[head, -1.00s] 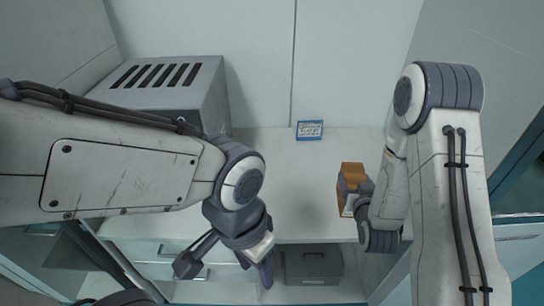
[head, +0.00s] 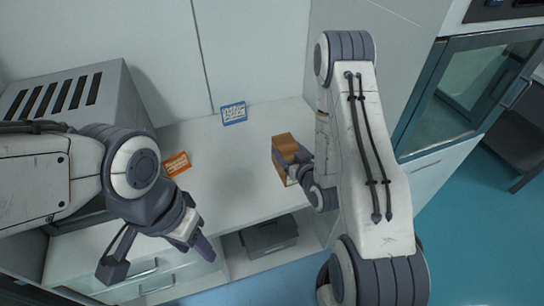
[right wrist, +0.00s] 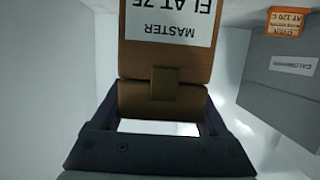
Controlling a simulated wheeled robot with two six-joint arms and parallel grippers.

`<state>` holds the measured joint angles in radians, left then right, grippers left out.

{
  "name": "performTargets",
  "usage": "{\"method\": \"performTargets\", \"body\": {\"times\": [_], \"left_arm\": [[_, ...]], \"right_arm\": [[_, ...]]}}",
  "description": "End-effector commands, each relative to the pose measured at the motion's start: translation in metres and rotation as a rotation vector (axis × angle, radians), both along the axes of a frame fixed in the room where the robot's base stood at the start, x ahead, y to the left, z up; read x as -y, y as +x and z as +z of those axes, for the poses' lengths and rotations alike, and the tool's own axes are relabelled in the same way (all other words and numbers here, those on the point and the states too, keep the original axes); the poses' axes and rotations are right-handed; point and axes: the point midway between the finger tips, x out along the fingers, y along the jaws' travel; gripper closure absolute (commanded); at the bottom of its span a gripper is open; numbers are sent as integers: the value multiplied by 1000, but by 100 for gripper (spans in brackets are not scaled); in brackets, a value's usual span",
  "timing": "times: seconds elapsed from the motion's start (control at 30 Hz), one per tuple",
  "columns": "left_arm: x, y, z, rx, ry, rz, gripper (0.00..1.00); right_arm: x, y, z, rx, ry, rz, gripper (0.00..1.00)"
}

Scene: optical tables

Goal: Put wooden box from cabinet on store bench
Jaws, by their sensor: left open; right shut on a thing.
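The wooden box (head: 284,148) is brown, with a white label that shows upside down in the right wrist view (right wrist: 165,58). My right gripper (head: 294,166) is shut on it and seems to hold it above the white bench top (head: 225,190); a soft shadow shows on the bench to its left. In the right wrist view the fingers (right wrist: 160,115) grip the box's lower part from both sides. My left gripper (head: 160,258) is open and empty at the bench's front, over the drawers. A glass-doored cabinet (head: 455,95) stands at the right.
A grey vented oven (head: 75,95) is on the left of the bench, with an orange sign (head: 177,163) beside it. A blue-framed sign (head: 234,113) stands at the back. A grey case (head: 268,237) is on the shelf below. The middle of the bench top is clear.

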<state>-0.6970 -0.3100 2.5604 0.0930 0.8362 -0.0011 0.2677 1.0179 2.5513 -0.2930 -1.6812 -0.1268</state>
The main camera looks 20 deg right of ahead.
Motion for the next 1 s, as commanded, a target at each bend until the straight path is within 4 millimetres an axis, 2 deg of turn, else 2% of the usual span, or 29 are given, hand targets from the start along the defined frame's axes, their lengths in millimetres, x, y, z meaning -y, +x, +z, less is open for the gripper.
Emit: {"method": "performTargets", "body": {"times": [0.03, 0.1, 0.33, 0.47, 0.57, 0.73, 1.0], "left_arm": [[0, 0, -20, 0, 0, 1, 50], [0, 0, -32, 0, 0, 1, 50], [0, 0, -63, 0, 0, 3, 50], [0, 0, -75, 0, 0, 2, 50], [0, 0, -63, 0, 0, 2, 50], [0, 0, -56, 1, -1, 2, 50], [0, 0, -50, 0, 0, 3, 50]], "right_arm": [[0, 5, -9, 10, -2, 1, 100], [0, 10, -12, 9, -3, 1, 100], [-1, 22, -17, 8, -1, -2, 100], [-3, 43, -30, 7, -1, -2, 100], [-4, 59, -32, 2, 1, -2, 100], [-6, 83, -46, 3, 1, -3, 100], [-6, 90, -64, -1, 2, -4, 100]]}}
